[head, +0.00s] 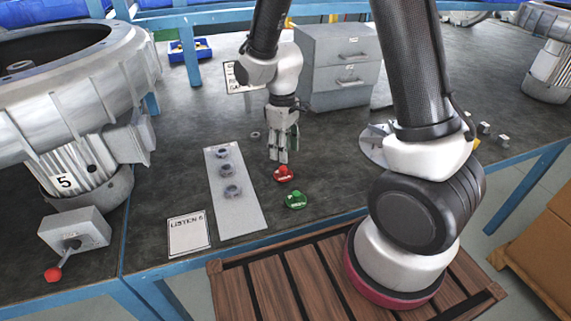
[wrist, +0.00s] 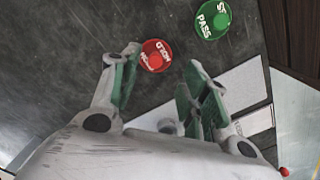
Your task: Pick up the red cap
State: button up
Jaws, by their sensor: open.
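The red cap (head: 283,174) lies on the dark bench top, just below my gripper in the head view. White lettering shows on it in the wrist view (wrist: 155,55), where it sits beyond and between the fingertips. My gripper (head: 279,157) points down with its fingers apart and nothing between them. In the wrist view my gripper (wrist: 163,68) shows two green-padded fingers spread open. I cannot tell whether a fingertip touches the cap.
A green cap (head: 296,199) lies close beside the red one. A pale strip (head: 245,210) with several grey rings is to the left, with a white sign (head: 188,233) near it. A grey drawer box (head: 340,75) stands behind. A blower (head: 75,110) fills the left.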

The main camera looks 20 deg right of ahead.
aim_at(283, 168)
jog(key=shift+w+a, duration=0.1)
jog(key=shift+w, duration=0.45)
jog(key=shift+a+n+t, duration=0.1)
jog(key=shift+n+t, duration=0.2)
jog(key=shift+n, duration=0.1)
jog(key=f, duration=0.7)
jog(key=shift+s+f, duration=0.2)
jog(key=shift+f, duration=0.2)
jog(key=c, duration=1)
